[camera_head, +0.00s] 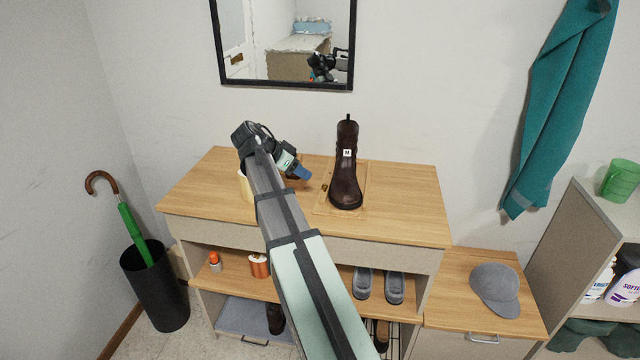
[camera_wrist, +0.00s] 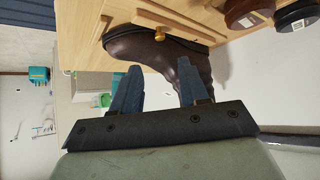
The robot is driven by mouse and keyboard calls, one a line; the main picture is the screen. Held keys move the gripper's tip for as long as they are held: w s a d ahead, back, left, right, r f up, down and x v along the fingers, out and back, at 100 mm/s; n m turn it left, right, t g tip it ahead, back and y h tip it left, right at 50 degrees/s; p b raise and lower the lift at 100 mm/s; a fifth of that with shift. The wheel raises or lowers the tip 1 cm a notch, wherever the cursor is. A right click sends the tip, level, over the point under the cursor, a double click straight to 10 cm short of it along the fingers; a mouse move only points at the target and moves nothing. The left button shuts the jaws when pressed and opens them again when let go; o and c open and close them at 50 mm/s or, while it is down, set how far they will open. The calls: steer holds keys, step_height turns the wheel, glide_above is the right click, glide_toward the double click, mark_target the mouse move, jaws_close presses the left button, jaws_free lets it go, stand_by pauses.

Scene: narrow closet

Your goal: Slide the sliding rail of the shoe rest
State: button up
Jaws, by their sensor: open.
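The shoe rest (camera_head: 359,205) is a flat light-wood board on the cabinet top, with a dark brown boot (camera_head: 344,175) standing upright on it. A small brass knob (camera_head: 325,187) sits at the board's left side; in the wrist view the knob (camera_wrist: 160,34) is on a pale wooden strip, apparently the sliding rail (camera_wrist: 185,27), alongside the boot (camera_wrist: 150,44). My gripper (camera_head: 304,173) is open and empty, left of the boot and above the cabinet top. In the wrist view my gripper (camera_wrist: 160,66) has its fingers apart, pointing toward the knob and boot, with the knob roughly between them in the picture.
A cream cylinder (camera_head: 243,187) is partly hidden by my arm. Brown round objects (camera_wrist: 245,11) stand near the rail. The cabinet top (camera_head: 410,215) is clear at right. A mirror (camera_head: 284,84) hangs behind; a grey cap (camera_head: 495,288) lies on the lower cabinet.

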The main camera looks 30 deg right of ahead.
mark_target(324, 185)
steer(key=x, duration=1)
steer(key=shift+d+f, duration=0.25)
jaws_close()
steer(key=shift+a, duration=0.1)
